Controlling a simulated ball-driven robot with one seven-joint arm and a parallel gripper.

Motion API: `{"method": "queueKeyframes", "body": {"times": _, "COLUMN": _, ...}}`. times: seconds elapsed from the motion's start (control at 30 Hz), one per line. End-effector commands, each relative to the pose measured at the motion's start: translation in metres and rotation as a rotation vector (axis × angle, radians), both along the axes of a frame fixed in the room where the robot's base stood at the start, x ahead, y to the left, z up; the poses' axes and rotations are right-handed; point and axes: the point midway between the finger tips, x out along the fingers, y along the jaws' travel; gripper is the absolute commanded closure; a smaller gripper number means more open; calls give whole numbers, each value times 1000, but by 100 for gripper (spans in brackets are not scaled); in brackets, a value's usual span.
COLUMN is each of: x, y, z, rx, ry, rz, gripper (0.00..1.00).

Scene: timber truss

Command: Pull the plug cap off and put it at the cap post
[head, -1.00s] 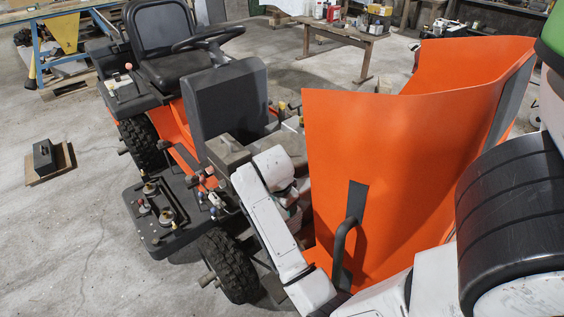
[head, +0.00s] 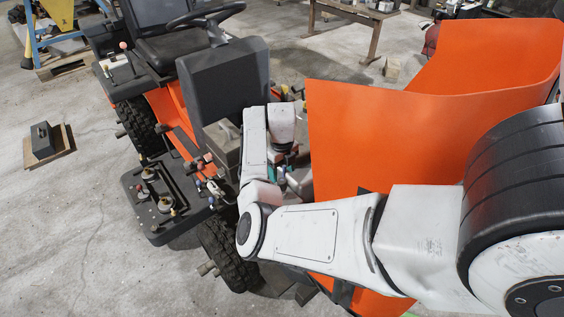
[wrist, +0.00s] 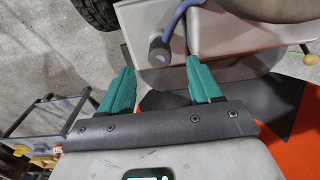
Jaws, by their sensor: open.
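The plug cap seems to be the dark, round-ended piece (wrist: 159,49) on a curved blue-violet lead, in the wrist view. It lies just beyond and between the fingertips. My gripper (wrist: 161,66) has two teal fingers spread apart with nothing between them. In the head view only a bit of teal of my gripper (head: 281,161) shows, at the engine between the grey tower and the orange hood; my arm hides most of it. The cap is not visible there. I cannot make out which item is the cap post.
The raised orange hood (head: 390,135) stands close on the right of my forearm. A dark deck (head: 160,200) with small knobs and fittings lies left of the engine, above a front tyre (head: 226,258). A black box (head: 43,140) sits on a board on the open floor.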

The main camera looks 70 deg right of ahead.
Motion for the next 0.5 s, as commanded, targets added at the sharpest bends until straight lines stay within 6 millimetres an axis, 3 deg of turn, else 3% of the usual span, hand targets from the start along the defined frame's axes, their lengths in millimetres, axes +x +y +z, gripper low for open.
{"method": "queueKeyframes", "body": {"times": 0.2, "x": -1, "y": 1, "z": -38, "rx": 2, "ry": 3, "rz": 1, "gripper": 36}}
{"method": "queueKeyframes", "body": {"times": 0.5, "x": 0, "y": 0, "z": -63, "rx": 0, "ry": 0, "rz": 2, "gripper": 36}}
